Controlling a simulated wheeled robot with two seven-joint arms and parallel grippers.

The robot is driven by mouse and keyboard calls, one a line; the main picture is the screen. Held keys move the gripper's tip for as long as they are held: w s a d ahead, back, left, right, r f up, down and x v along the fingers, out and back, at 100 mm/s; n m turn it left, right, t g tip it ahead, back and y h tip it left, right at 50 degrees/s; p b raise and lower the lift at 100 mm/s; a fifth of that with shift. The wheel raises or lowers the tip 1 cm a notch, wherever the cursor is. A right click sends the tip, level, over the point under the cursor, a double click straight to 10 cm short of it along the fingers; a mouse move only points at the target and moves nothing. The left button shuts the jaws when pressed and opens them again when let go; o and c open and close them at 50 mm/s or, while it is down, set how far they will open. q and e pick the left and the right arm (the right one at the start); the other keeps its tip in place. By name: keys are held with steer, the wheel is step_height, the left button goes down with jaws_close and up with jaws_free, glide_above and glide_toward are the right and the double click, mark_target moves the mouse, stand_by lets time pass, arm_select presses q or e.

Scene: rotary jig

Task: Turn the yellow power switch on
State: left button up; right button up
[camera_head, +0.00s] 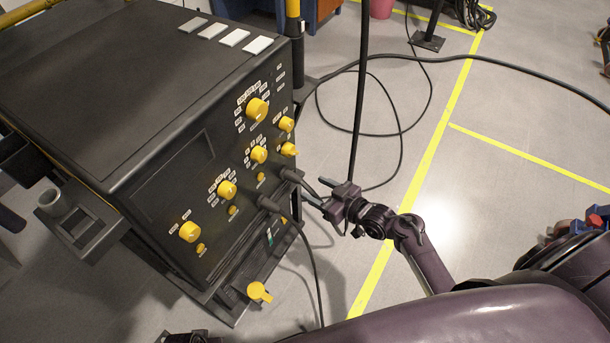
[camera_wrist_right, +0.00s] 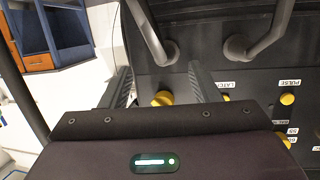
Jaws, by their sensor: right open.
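The black machine's front panel (camera_head: 205,165) carries several yellow knobs. A yellow switch with a small lever shape (camera_head: 289,149) sits near the panel's right edge in the head view, above a cable connector. It appears to be the yellow knob (camera_wrist_right: 162,98) in the right wrist view, partly hidden by my gripper body. No power label is readable. My right gripper (camera_head: 322,195) is open in front of the panel. In the wrist view its fingers (camera_wrist_right: 160,85) stand apart on either side of the knob, with nothing visibly held. My left gripper is not identifiable.
Two grey cable connectors (camera_wrist_right: 165,50) stick out of the panel close to my right fingers. A dark upright pole (camera_head: 360,90) stands beside my right gripper.

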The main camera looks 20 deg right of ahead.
mark_target(296, 153)
step_height(296, 153, up, 8)
steer(key=w+n+t+y+b, duration=0.2)
steer(key=n+y+b, duration=0.1)
steer(key=x, duration=0.5)
steer(key=shift+w+d, duration=0.1)
steer(key=shift+w, duration=0.2)
arm_select(q)
steer(key=shift+w+d+r, duration=0.25)
steer(key=shift+d+r, duration=0.05)
steer(key=shift+r, duration=0.6)
steer(key=shift+w+d+r, duration=0.25)
steer(key=shift+d+r, duration=0.1)
steer(key=shift+r, duration=0.5)
steer(key=shift+w+d+r, duration=0.25)
steer(key=shift+d+r, duration=0.05)
steer(key=shift+r, duration=0.6)
arm_select(e)
steer(key=shift+w+a+f, duration=0.1)
steer(key=shift+w+a, duration=0.35)
steer(key=shift+w, duration=0.15)
steer(key=c, duration=1)
